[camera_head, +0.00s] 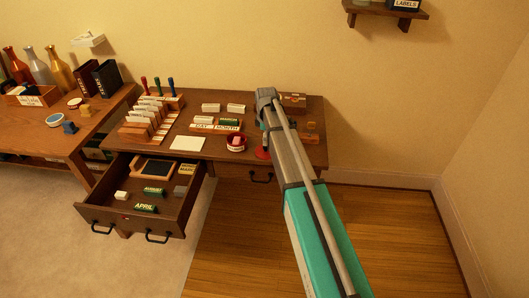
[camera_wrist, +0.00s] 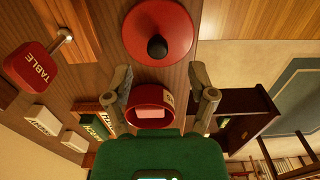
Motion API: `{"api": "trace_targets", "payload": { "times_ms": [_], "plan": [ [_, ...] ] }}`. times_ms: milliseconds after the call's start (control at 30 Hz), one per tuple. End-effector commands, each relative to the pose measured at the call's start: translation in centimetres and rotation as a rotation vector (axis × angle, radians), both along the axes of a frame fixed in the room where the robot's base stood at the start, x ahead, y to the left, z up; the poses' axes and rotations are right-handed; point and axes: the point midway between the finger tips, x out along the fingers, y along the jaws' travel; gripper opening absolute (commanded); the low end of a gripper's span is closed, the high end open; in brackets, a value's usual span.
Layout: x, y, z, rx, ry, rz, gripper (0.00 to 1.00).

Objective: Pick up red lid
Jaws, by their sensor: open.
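The red lid (camera_wrist: 157,22), a round disc with a black knob, lies on the dark wooden desk (camera_head: 184,128). In the head view, the lid (camera_head: 262,154) shows beside my arm, near the desk's front edge. A red round container (camera_head: 236,143) with a pale label stands just left of it. In the wrist view, the container (camera_wrist: 152,118) appears between my fingers, partly hidden by my green gripper body. My gripper (camera_wrist: 160,78) is open, its two fingers apart and empty. The lid lies beyond the fingertips, not between them. In the head view my arm hides the fingers.
An open drawer (camera_head: 102,204) with several labelled blocks sticks out at front left. A card rack (camera_head: 139,126), DAY and MONTH blocks (camera_head: 216,125) and white paper (camera_head: 187,143) occupy the desktop. A red TABLE piece (camera_wrist: 38,68) lies near the lid. Bare floor is right.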

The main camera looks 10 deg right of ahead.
Motion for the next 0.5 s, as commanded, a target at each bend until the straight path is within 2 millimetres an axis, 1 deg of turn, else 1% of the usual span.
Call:
{"api": "trace_targets", "payload": {
  "times_ms": [267,500],
  "plan": [
    [0.1,0.0,-0.7,0.0,0.0,0.0,0.73],
    [0.3,0.1,-2.5,0.0,0.0,-0.001,0.73]
  ]
}}
